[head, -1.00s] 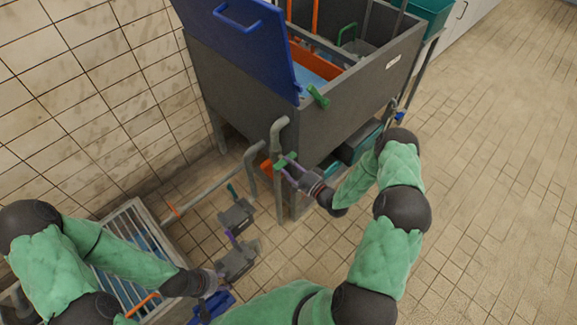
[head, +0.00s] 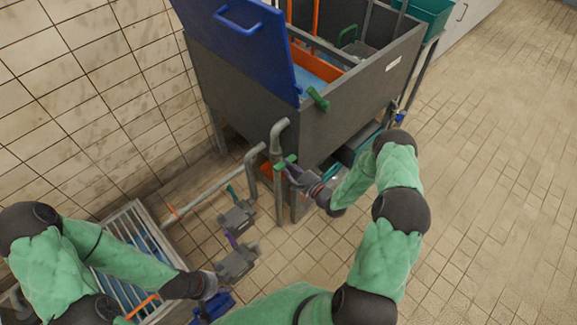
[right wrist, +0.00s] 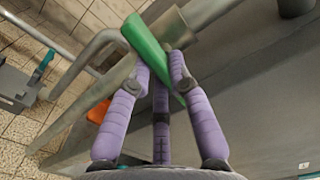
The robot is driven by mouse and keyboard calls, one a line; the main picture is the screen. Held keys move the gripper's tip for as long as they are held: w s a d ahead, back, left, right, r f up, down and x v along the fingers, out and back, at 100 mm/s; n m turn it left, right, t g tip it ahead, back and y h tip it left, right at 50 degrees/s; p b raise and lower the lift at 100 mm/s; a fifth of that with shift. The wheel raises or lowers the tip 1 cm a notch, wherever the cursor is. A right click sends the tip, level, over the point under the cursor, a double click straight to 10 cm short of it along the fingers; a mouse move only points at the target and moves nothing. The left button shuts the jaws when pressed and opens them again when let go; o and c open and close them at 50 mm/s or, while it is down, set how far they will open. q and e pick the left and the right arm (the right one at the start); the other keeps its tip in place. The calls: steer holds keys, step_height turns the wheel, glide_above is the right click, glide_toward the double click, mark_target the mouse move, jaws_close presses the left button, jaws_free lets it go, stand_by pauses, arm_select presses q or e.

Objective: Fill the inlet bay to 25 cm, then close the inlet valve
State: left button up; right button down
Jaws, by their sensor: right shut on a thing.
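The grey tank (head: 365,95) stands against the tiled wall with its blue lid (head: 240,45) raised. Blue water (head: 316,67) shows inside beside an orange divider (head: 318,59); its depth cannot be read. A green valve lever (head: 284,163) sits on the grey pipe (head: 278,140) at the tank's near corner. My right gripper (head: 291,167) is shut on this lever. In the right wrist view the purple fingers close around the green lever (right wrist: 147,47). My left gripper (head: 213,285) is low at the left, above the floor; its fingers cannot be made out clearly.
Grey floor units with a teal lever (head: 231,191) and a purple lever (head: 231,240) stand left of the pipe. A slatted grate (head: 133,225) lies by the wall. Another green handle (head: 318,98) is on the tank's rim. Floor at right is clear.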

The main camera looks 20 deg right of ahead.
steer(key=m, duration=0.3)
steer(key=shift+a+m, duration=0.1)
steer(key=shift+m, duration=0.3)
steer(key=c, duration=1.1)
jaws_free()
steer(key=shift+c, duration=0.2)
steer(key=v, duration=1.2)
